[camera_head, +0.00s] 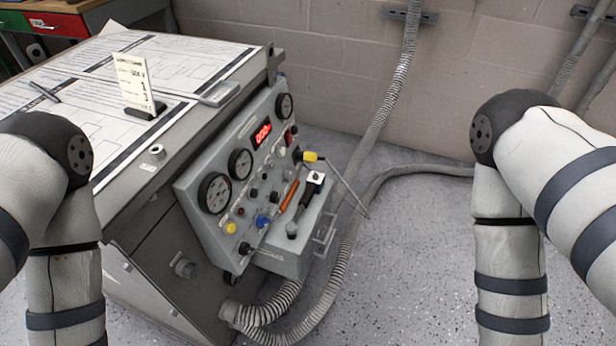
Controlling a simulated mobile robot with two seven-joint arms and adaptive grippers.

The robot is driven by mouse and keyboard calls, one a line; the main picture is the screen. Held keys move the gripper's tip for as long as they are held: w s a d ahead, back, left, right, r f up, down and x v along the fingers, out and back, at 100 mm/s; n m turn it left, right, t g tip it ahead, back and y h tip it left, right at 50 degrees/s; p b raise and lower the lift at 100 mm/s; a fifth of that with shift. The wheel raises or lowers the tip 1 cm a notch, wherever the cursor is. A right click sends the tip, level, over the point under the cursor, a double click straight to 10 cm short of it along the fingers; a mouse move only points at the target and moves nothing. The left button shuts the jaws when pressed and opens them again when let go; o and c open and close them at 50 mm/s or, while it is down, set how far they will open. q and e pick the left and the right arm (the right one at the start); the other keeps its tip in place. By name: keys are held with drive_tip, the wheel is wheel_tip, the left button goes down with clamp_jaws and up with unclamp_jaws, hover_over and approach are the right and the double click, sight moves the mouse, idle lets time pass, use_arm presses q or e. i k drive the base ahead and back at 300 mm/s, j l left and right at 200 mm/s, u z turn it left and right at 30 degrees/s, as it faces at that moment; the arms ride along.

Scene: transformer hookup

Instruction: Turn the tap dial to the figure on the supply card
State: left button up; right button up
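A cream card (134,84) stands upright in a dark holder on top of the grey console (140,207). It carries printed lines and a large figure that looks like 1; the smaller print is too small to read surely. The console's sloped front panel has three round black dials: a lower one (215,193), a middle one (240,164) and an upper one (284,106). I cannot tell which is the tap dial or read its setting. A red lit display (262,134) sits between the dials. Both my arms show at the sides, but neither gripper is in view.
A shelf (285,262) below the panel holds an orange-handled tool (289,196) and other small tools. A thin probe with a yellow grip (311,156) sticks out to the right. Grey corrugated hoses (345,262) run along the floor and up the wall. Floor (420,260) right of the console is clear.

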sight(287, 175)
drive_tip(key=i+l+u, duration=0.1)
drive_tip(key=l+u, duration=0.15)
drive_tip(key=l, duration=0.45)
drive_tip(key=l+u, duration=0.3)
drive_tip(key=l, duration=0.4)
drive_tip(key=i+l+u, duration=0.15)
drive_tip(key=l, duration=0.3)
drive_tip(key=l+u, duration=0.2)
drive_tip(key=l, duration=0.3)
drive_tip(key=i+l+u, duration=0.15)
drive_tip(key=l, duration=0.35)
drive_tip(key=i+l+u, duration=0.15)
drive_tip(key=l+u, duration=0.15)
drive_tip(key=l, duration=0.6)
drive_tip(key=i+l+u, duration=0.1)
drive_tip(key=l+u, duration=0.25)
drive_tip(key=l, duration=0.55)
